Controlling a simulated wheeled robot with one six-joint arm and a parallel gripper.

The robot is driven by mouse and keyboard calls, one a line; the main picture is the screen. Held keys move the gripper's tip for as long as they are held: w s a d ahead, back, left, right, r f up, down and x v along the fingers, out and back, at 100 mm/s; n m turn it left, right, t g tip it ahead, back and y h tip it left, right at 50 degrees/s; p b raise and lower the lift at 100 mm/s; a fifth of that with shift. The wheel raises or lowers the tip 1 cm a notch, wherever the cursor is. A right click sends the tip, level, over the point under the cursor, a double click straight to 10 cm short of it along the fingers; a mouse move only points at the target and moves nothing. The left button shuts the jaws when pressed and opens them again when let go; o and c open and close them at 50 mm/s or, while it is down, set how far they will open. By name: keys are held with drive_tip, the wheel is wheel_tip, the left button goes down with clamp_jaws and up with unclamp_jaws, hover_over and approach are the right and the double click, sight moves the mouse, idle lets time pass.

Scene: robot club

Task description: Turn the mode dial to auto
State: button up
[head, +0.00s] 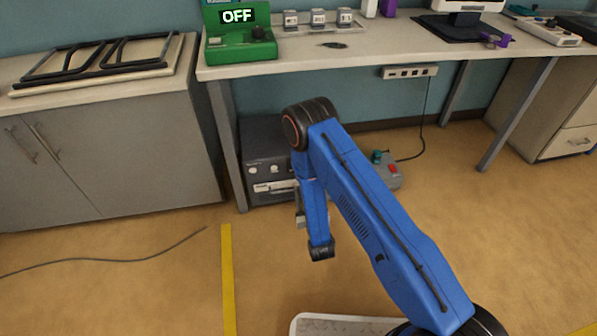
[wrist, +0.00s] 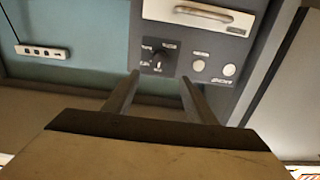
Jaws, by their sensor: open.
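A black dial (wrist: 158,58) with small printed labels around it sits on the front panel of a dark grey unit (wrist: 202,52) in the wrist view. The labels and the pointer's setting are too blurred to read surely. My gripper (wrist: 159,78) is open and empty, its two fingers pointing toward the panel with the dial seen between and just beyond the tips. In the head view the dark unit (head: 266,141) stands on the floor under the bench, and my arm hides its dial. My gripper (head: 300,216) shows only partly there, behind the arm.
Two round buttons (wrist: 214,67) and a drawer handle (wrist: 203,14) are beside the dial. A green box (head: 237,50) reading "OFF" stands on the bench (head: 400,50). A grey controller (head: 388,176) and power strip (head: 410,72) are nearby. Floor at left is mostly clear, except a cable (head: 130,264).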

drive_tip(key=x, duration=1.4)
drive_tip(key=shift+w, duration=0.15)
drive_tip(key=shift+f, duration=0.1)
drive_tip(key=c, duration=1)
drive_tip(key=shift+c, duration=0.2)
drive_tip(key=shift+m, duration=0.3)
drive_tip(key=m, duration=1.1)
